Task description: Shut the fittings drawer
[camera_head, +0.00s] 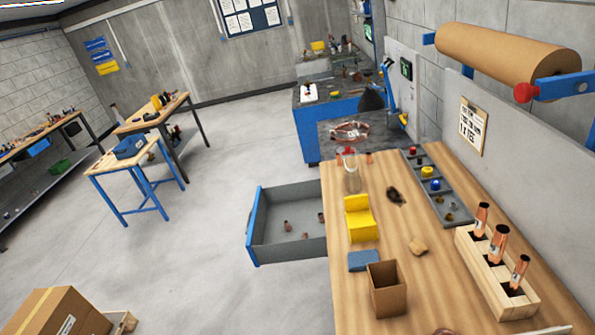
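The fittings drawer (270,252) stands open, pulled out to the left from under the wooden workbench (345,290). Its blue front panel (252,226) faces left, over the grey floor. The inside is grey and shallow, with a few small copper-brown fittings (288,226) lying spread on its bottom. The right end of the drawer is hidden under the bench top. My gripper does not show in this view.
The bench top carries a yellow holder (360,218), blue block (363,261), brown open box (387,288) and wooden rack with copper tubes (495,270). The floor (200,240) left of the drawer is clear. A cardboard box (55,312) stands lower left; a small blue-legged table (130,165) stands farther back.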

